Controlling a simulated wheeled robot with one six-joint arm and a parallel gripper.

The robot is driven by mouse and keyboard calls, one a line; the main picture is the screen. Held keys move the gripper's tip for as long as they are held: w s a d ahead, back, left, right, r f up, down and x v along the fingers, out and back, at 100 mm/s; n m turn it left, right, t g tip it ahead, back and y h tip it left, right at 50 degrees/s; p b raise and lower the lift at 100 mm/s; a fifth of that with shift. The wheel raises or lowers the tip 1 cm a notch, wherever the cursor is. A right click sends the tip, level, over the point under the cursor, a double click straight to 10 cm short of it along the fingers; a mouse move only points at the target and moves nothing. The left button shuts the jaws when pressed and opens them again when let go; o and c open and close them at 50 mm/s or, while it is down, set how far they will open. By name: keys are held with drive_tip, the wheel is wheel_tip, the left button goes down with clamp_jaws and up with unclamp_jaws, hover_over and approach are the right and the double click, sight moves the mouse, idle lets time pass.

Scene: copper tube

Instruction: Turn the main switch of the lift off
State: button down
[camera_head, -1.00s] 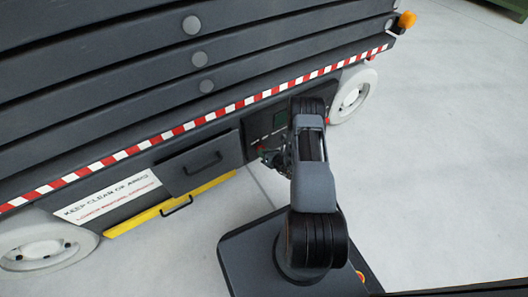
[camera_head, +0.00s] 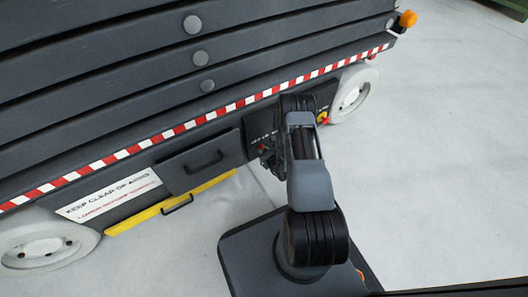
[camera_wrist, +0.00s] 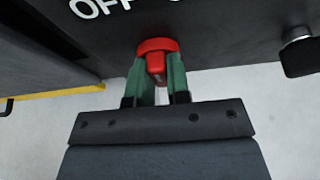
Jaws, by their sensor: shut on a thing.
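The main switch, a red rotary knob (camera_wrist: 157,46) with a downward grip, sits on the lift's dark panel in the wrist view. White "OFF" lettering is above and left of it, partly cut off by the frame. My gripper (camera_wrist: 159,80) has its two green fingers on either side of the knob's grip and is shut on it. In the head view my gripper (camera_head: 270,158) is at the dark lower side of the lift (camera_head: 85,88), small and partly hidden by my arm.
A black knob with a metal collar (camera_wrist: 300,52) stands out at the right of the wrist view. A red-and-yellow control (camera_head: 322,117) is right of my arm. A grey drawer (camera_head: 200,163) and yellow strip (camera_head: 150,214) lie left. The pale floor (camera_head: 440,180) is clear at right.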

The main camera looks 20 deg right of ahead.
idle(0.3)
drive_tip(key=c, duration=1.1)
unclamp_jaws()
drive_tip(key=shift+s+r, duration=0.1)
drive_tip(key=p+v, duration=0.5)
drive_tip(key=v, duration=0.8)
drive_tip(key=shift+s, duration=0.3)
drive_tip(key=shift+r, duration=0.15)
